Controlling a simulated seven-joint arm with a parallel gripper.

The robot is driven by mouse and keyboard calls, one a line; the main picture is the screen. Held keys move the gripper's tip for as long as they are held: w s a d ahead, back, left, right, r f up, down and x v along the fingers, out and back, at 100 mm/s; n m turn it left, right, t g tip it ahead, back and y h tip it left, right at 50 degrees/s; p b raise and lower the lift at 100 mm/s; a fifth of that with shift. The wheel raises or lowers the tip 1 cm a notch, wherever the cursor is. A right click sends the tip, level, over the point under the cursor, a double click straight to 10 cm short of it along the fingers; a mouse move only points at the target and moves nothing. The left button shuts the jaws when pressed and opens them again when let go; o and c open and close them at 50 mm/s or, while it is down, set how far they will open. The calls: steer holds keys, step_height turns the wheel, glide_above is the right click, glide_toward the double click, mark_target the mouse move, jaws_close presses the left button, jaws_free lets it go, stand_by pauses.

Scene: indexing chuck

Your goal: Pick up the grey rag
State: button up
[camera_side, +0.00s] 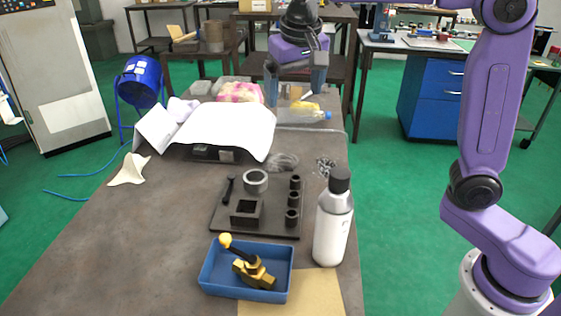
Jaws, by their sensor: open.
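No cloth that is clearly grey stands out. A limp cream cloth (130,170) lies at the table's left edge, its lower part near or over the edge. My gripper (297,88) hangs over the far end of the table, fingers pointing down and apart. It is open and appears to hold nothing. It is well to the right of both cloths.
Near the gripper are a pink-and-yellow bundle (240,92) and a clear blue-capped bottle (305,115). Nearer stand a dark fixture plate (270,228), a white bottle (332,222) and a blue tray (220,283) holding a brass valve (252,270). The table's left front (100,250) is clear.

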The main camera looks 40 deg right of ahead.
steer(key=w+d+f+m+h, duration=0.1)
steer(key=w+d+m, duration=0.15)
steer(key=w, duration=0.35)
steer(key=w+d+f+m+h, duration=0.1)
steer(key=w+d+m, duration=0.1)
steer(key=w+m, duration=0.25)
glide_toward(280, 157)
steer(key=x, duration=0.3)
steer(key=shift+d+f, duration=0.25)
steer(key=shift+x, duration=3.05)
steer(key=shift+a, duration=0.15)
steer(key=c, duration=0.7)
